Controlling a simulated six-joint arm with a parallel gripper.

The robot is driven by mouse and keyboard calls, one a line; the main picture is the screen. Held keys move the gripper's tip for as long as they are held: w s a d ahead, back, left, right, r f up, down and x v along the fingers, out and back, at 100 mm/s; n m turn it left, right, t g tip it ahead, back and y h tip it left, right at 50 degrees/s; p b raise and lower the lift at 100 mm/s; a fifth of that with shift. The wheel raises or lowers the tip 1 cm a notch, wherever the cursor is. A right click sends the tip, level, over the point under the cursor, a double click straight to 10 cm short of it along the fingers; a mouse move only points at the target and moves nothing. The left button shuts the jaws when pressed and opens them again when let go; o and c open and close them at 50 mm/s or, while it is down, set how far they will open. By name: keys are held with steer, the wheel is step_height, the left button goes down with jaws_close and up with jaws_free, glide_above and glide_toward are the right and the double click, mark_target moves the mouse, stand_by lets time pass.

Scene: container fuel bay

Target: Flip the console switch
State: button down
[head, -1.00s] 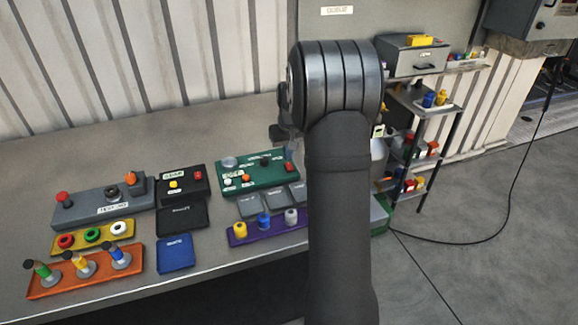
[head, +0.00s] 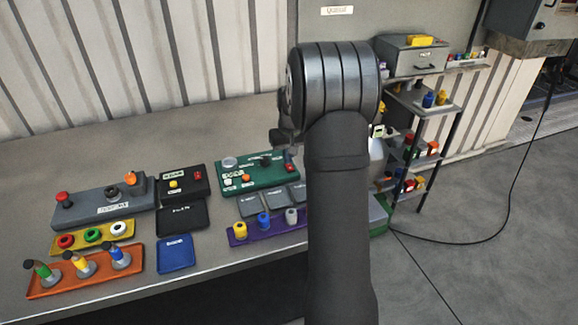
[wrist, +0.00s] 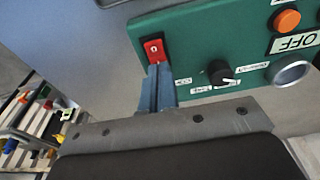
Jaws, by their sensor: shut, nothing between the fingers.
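The green console (head: 240,183) sits on the bench in the head view and fills the upper right of the wrist view (wrist: 215,45). Its red rocker switch (wrist: 155,50) is at the console's left end in the wrist view, beside a black knob (wrist: 220,73). In the head view the red switch (head: 288,168) is at the console's right end. My gripper (wrist: 160,72) is shut and empty. Its blue-grey fingertips are at the switch's lower edge in the wrist view and overlap it slightly; I cannot tell if they touch. In the head view my arm hides most of the gripper.
A grey panel (head: 85,210) with a red button and a black box (head: 184,187) stand left on the bench. A purple rack (head: 278,232) with coloured pegs lies in front of the console. A shelf (head: 432,105) with small containers stands right of the bench.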

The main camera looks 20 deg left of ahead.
steer(key=shift+f, duration=0.25)
steer(key=shift+r, duration=3.55)
step_height(320, 180, down, 7)
steer(key=shift+r, duration=0.2)
